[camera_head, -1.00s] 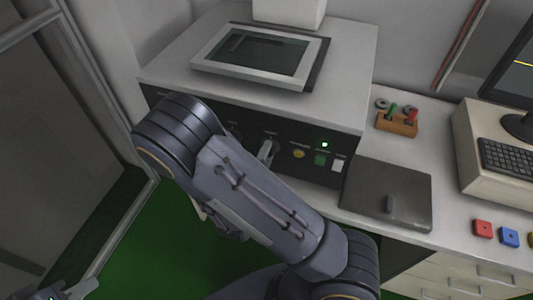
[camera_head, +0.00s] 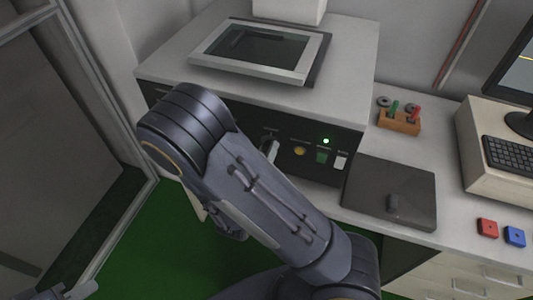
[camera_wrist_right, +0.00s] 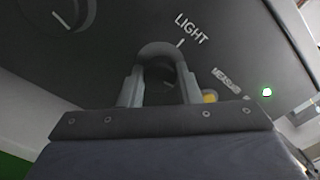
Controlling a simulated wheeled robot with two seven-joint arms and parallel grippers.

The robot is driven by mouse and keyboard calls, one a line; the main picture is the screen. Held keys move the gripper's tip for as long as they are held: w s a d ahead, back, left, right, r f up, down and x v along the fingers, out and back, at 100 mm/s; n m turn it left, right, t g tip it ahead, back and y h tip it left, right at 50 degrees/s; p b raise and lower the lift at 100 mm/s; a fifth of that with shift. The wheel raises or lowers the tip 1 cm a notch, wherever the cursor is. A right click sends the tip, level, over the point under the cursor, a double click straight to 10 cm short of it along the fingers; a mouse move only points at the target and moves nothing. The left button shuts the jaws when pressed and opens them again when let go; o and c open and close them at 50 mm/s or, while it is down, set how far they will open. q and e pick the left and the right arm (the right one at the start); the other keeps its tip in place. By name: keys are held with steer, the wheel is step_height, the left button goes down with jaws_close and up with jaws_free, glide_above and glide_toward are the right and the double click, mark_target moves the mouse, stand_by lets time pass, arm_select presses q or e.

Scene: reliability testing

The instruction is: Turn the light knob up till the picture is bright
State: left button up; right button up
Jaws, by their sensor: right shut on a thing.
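The light knob (camera_wrist_right: 160,49) is a round grey knob under the white word LIGHT on the machine's dark front panel, in the right wrist view. My right gripper (camera_wrist_right: 160,88) is shut on it, with one finger on each side. In the head view, my right gripper (camera_head: 270,150) is partly hidden behind my forearm, at the panel. The screen (camera_head: 256,46) on top of the machine looks dark grey. My left gripper (camera_head: 68,292) is only partly in view at the bottom left corner, away from the machine; its jaws cannot be made out.
A yellow button (camera_head: 300,151), a lit green lamp (camera_head: 326,141), a green button (camera_head: 322,157) and a white switch (camera_head: 340,162) lie right of the knob. A dark flat plate (camera_head: 390,190) and a wooden holder (camera_head: 399,122) are on the bench. A glass door stands at left.

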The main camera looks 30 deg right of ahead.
steer(key=shift+a+f+m+b, duration=0.1)
steer(key=shift+m+b, duration=3.15)
steer(key=shift+m, duration=1.45)
steer(key=shift+f+m+b, duration=0.1)
steer(key=shift+m+b, duration=3.1)
steer(key=shift+m, duration=1.5)
steer(key=o, duration=1)
steer(key=shift+r, duration=0.15)
steer(key=shift+c, duration=0.2)
steer(key=v, duration=0.7)
steer(key=shift+s+a, duration=0.25)
